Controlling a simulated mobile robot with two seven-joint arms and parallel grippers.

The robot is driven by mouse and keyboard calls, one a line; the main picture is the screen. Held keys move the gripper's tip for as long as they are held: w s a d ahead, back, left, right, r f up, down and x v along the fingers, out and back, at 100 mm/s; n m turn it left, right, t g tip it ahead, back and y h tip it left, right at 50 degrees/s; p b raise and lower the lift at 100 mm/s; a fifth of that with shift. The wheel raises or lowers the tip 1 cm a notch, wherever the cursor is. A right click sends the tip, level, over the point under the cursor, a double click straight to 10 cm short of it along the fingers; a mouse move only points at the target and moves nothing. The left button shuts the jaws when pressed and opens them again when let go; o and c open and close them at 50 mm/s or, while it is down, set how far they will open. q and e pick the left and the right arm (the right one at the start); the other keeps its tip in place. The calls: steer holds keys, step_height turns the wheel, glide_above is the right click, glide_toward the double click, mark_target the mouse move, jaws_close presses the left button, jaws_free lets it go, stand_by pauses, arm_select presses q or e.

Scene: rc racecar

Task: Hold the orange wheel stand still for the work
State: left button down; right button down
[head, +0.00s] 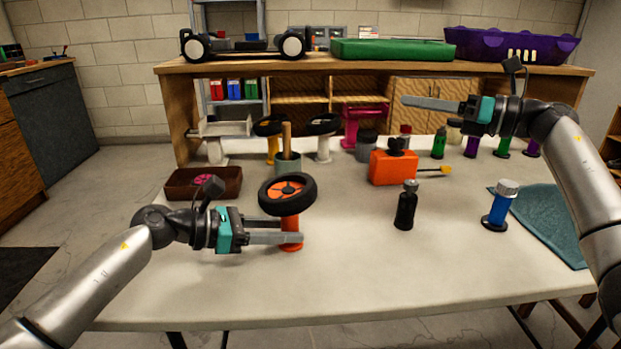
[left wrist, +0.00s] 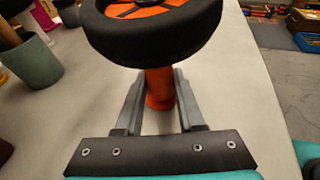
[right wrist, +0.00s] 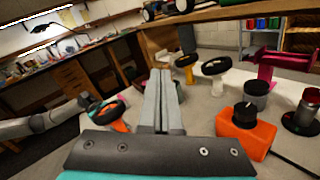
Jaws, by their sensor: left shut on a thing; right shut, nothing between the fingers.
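The orange wheel stand (head: 291,225) stands upright on the white table, with a black-tyred wheel with an orange hub (head: 288,194) on top. My left gripper (head: 300,238) is shut on the stand's post, below the wheel. In the left wrist view the two fingers (left wrist: 160,95) lie on either side of the orange post (left wrist: 160,88), and the wheel (left wrist: 152,30) hangs over them. My right gripper (head: 404,101) is shut and empty, raised above the right half of the table. The stand and wheel also show in the right wrist view (right wrist: 117,125).
A brown tray (head: 172,186) and a grey-green cup (head: 288,165) stand behind my left gripper. The front of the table is clear.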

steer(key=s+a+f+n+g+h, duration=0.1)
steer(key=s+a+n+g+h, duration=0.2)
steer(key=a+n+g, duration=0.2)
steer(key=s+a+f+n+g+h, duration=0.1)
steer(key=s+a+n+g+h, duration=0.3)
steer(key=a+n, duration=0.2)
steer(key=shift+s+a+g+h, duration=0.3)
steer(key=shift+a+g, duration=0.1)
steer(key=shift+a, duration=0.85)
glide_toward(288, 193)
steer(key=shift+w+a+f, duration=0.15)
steer(key=shift+f, duration=0.55)
steer(key=shift+w+a+f, duration=0.1)
steer(key=shift+w+f, duration=0.05)
steer(key=shift+f, duration=0.6)
